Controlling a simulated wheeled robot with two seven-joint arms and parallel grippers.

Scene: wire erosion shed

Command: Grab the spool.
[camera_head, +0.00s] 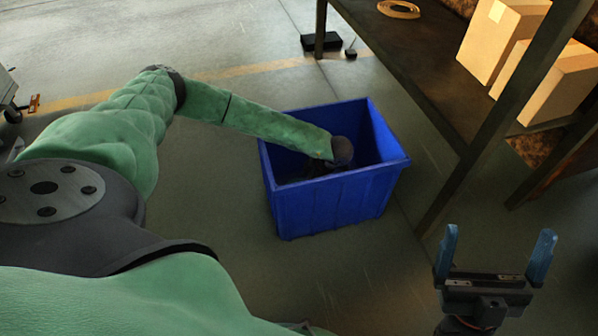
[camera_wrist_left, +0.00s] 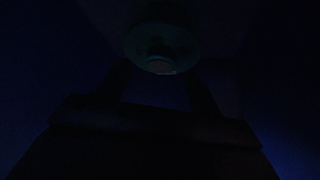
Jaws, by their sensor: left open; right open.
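A dim, greenish round object (camera_wrist_left: 161,42), which looks like the spool, shows at the top middle of the left wrist view. It lies just beyond the fingertips of my left gripper (camera_wrist_left: 160,78), whose dark fingers stand apart with nothing clearly between them. Whether they touch it I cannot tell in this darkness. In the head view my left arm reaches down into a blue bin (camera_head: 330,208), and its walls and the arm hide the spool there. My right gripper (camera_head: 496,248) is open and empty at the lower right, outside the bin.
A dark table (camera_head: 425,60) stands at the upper right, with a tan ring (camera_head: 398,9) and cardboard boxes (camera_head: 500,35) on it. A table leg stands close to the bin's right side. A small black object (camera_head: 321,41) lies behind the bin.

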